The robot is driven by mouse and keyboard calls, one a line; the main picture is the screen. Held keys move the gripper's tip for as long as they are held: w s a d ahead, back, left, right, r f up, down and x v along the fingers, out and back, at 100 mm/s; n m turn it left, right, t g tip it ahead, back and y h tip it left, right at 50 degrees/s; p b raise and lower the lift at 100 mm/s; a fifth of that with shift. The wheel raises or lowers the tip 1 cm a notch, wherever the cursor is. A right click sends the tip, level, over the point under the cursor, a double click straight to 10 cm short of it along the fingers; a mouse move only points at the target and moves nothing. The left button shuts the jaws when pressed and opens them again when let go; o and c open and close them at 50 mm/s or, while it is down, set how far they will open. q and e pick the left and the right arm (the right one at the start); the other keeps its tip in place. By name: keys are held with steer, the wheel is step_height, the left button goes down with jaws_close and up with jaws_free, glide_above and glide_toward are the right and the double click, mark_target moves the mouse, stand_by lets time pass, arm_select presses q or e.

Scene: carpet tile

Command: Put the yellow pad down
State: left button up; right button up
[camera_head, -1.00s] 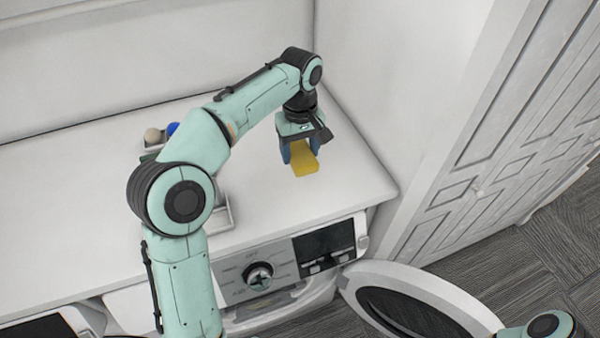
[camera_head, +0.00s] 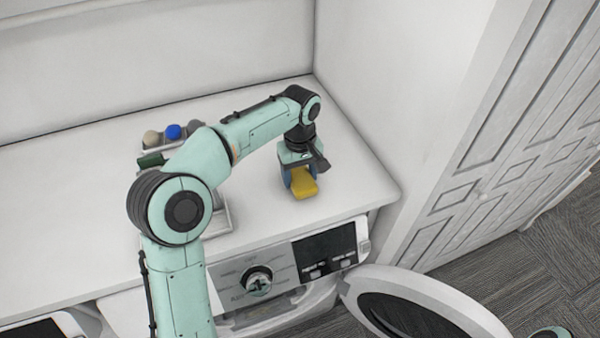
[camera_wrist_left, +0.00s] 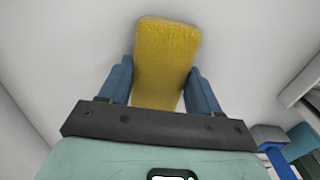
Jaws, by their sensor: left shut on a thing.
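The yellow pad (camera_head: 304,185) is at the right part of the white counter, held between the fingers of my left gripper (camera_head: 300,182). In the left wrist view the pad (camera_wrist_left: 165,58) stretches out past the two blue fingers, and my left gripper (camera_wrist_left: 160,85) is shut on its sides. The gripper points down and the pad is low, close to the counter top (camera_head: 262,205). I cannot tell whether the pad touches the surface. Only a link of my right arm shows at the bottom right corner of the head view; its gripper is out of view.
A tray (camera_head: 222,222) with several things, including a blue ball (camera_head: 173,131) and a beige ball (camera_head: 151,138), lies left of the gripper, partly behind my arm. The washing machine (camera_head: 258,282) is below, its round door (camera_head: 425,290) open. The counter around the pad is clear.

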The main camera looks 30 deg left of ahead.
mark_target(300, 176)
arm_select(q)
steer(key=o, duration=1)
steer(key=shift+s, duration=0.15)
steer(key=shift+o, duration=0.2)
arm_select(e)
steer(key=shift+s, duration=0.1)
arm_select(q)
steer(key=shift+r, duration=0.1)
step_height(300, 176, up, 12)
steer(key=p, duration=0.3)
arm_select(e)
steer(key=w+r, duration=0.4)
steer(key=shift+w, duration=0.15)
